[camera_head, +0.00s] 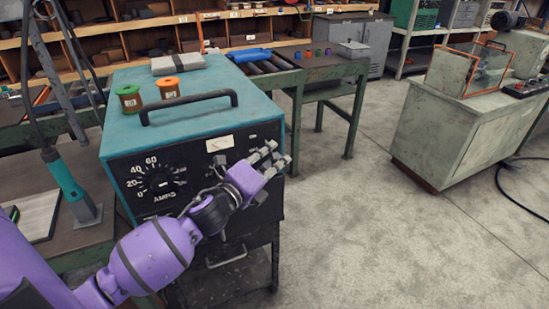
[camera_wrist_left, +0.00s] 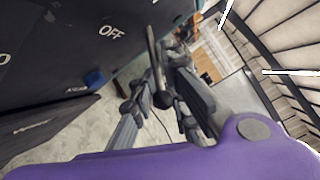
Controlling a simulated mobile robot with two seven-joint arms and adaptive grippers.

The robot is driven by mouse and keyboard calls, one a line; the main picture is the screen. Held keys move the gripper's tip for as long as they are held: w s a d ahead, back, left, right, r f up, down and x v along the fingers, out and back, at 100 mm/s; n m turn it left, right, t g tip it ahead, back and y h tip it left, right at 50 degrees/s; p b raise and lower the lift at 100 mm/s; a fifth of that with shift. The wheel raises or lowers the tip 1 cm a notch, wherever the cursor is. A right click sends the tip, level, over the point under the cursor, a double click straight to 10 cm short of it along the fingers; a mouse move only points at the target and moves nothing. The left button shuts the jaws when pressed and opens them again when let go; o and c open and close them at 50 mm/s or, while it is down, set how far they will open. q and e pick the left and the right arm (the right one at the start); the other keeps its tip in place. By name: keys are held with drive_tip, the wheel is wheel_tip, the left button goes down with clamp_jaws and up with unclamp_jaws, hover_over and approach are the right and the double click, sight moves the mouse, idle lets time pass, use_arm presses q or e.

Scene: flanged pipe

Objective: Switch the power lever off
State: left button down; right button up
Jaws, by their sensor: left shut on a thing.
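The power unit (camera_head: 195,103) is a teal-topped box with a black front, an AMPS dial (camera_head: 158,183) and a black top handle (camera_head: 188,104). The power lever (camera_wrist_left: 153,50) is a thin dark rod with a rounded end in the left wrist view, beside the white OFF label (camera_wrist_left: 111,31) on the black panel. My left gripper (camera_head: 268,158) is at the right part of the front panel; its fingers also show in the left wrist view (camera_wrist_left: 163,85), shut around the lever. In the head view the gripper hides the lever. My right gripper is not in view.
Two spools (camera_head: 129,98) and a grey block (camera_head: 178,64) sit on the unit's top. A bench with rollers (camera_head: 268,63) stands behind, and a grey cabinet (camera_head: 455,135) stands at the right. The floor (camera_head: 350,220) between is clear.

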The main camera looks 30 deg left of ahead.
use_arm(q)
drive_tip(key=shift+f, duration=0.3)
drive_tip(key=shift+r, duration=0.1)
drive_tip(key=c, duration=1.9)
unclamp_jaws()
drive_tip(key=shift+a, duration=0.1)
drive_tip(key=s+a, duration=0.2)
drive_tip(key=s, duration=1)
drive_tip(key=shift+w, duration=0.1)
